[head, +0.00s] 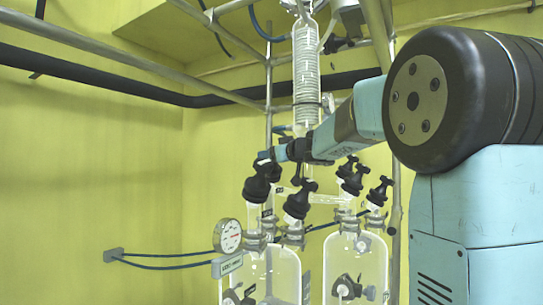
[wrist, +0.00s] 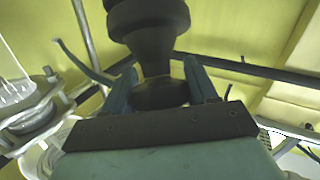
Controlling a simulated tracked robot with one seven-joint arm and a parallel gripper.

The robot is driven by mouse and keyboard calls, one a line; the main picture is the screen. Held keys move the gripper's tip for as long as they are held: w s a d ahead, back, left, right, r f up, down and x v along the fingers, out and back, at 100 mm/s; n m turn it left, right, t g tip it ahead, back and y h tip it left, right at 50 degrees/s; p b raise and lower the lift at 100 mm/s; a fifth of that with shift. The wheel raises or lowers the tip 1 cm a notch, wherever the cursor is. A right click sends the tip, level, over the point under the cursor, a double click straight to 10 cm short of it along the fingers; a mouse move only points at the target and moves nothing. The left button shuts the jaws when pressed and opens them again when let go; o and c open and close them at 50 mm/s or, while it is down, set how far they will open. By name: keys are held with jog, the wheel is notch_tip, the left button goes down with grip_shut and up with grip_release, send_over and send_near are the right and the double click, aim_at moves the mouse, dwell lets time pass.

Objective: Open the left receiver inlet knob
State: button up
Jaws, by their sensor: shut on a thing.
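The left receiver (head: 274,272) is a clear glass vessel at the bottom centre of the head view, with black knobs on its necks. My gripper (head: 270,158) reaches in from the right and is shut on the top of the leftmost black knob (head: 257,187). In the wrist view the black knob (wrist: 150,45) sits between the two blue fingers of my gripper (wrist: 163,88). A second black knob (head: 299,201) stands just right of it, apart from the fingers. I cannot read any label naming the inlet knob, nor tell how far it is turned.
The right receiver (head: 357,270) stands close by with two black knobs (head: 352,176) above it. A glass coil condenser (head: 306,75) rises behind my arm. A round gauge (head: 228,236) sits left of the left receiver. Metal rails (head: 120,58) cross behind; open space lies left.

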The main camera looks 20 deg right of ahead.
jog(key=n+g+y, duration=0.2)
jog(key=n, duration=0.1)
jog(key=n+g+y, duration=0.2)
jog(key=n, duration=0.2)
jog(key=shift+s+a+f+g+y, duration=0.1)
jog(key=shift+a+g+y, duration=0.1)
jog(key=shift+g+y, duration=0.2)
jog(key=shift+s+a+f+n+g+y, duration=0.1)
jog(key=shift+n+g+y, duration=0.25)
jog(key=shift+n+g, duration=0.7)
jog(key=shift+s+a+n+g+y, duration=0.1)
jog(key=shift+n+g+y, duration=0.25)
jog(key=shift+n+g, duration=0.65)
jog(key=shift+n, duration=0.35)
jog(key=o, duration=1)
jog(key=shift+c, duration=0.2)
jog(key=shift+s+d, duration=0.1)
jog(key=v, duration=1.1)
jog(key=shift+s+d, duration=0.15)
jog(key=shift+d, duration=0.2)
